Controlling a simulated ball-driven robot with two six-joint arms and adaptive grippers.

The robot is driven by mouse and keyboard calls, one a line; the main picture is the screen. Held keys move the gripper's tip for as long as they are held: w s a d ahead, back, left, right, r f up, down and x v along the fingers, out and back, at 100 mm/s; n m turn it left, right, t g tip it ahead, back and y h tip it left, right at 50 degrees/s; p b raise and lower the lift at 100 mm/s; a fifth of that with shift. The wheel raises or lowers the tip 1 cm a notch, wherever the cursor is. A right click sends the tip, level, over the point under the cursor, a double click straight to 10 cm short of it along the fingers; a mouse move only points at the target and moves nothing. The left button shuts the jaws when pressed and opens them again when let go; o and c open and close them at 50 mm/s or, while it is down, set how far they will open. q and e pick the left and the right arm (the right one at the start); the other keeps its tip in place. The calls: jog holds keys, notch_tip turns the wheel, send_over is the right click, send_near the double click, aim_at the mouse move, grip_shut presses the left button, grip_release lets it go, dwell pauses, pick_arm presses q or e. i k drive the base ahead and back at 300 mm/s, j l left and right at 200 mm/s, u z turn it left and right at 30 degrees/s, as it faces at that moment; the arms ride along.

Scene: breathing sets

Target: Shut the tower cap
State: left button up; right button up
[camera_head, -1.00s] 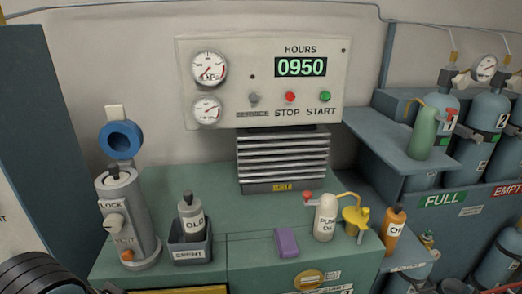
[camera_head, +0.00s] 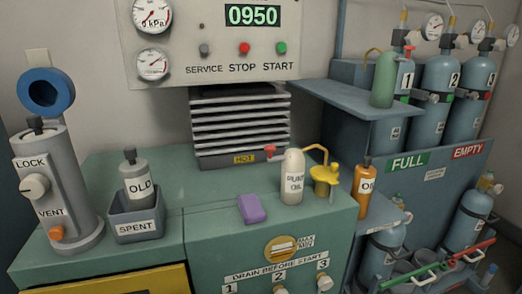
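The grey tower (camera_head: 57,190) stands upright at the left end of the green bench. Its front carries a white LOCK/VENT knob (camera_head: 36,186) and an orange knob (camera_head: 56,233) low down. Neither of my grippers is in view.
A grey SPENT bin (camera_head: 136,226) holds a bottle marked OLD (camera_head: 137,180), close right of the tower. A purple block (camera_head: 251,208), a PUMP OIL bottle (camera_head: 293,177), a yellow can (camera_head: 325,180) and an orange bottle (camera_head: 362,188) stand rightward. Gas cylinders (camera_head: 433,85) fill the far right.

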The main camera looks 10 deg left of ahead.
aim_at(45, 90)
jog(key=k+u, duration=0.15)
jog(key=u, duration=1.3)
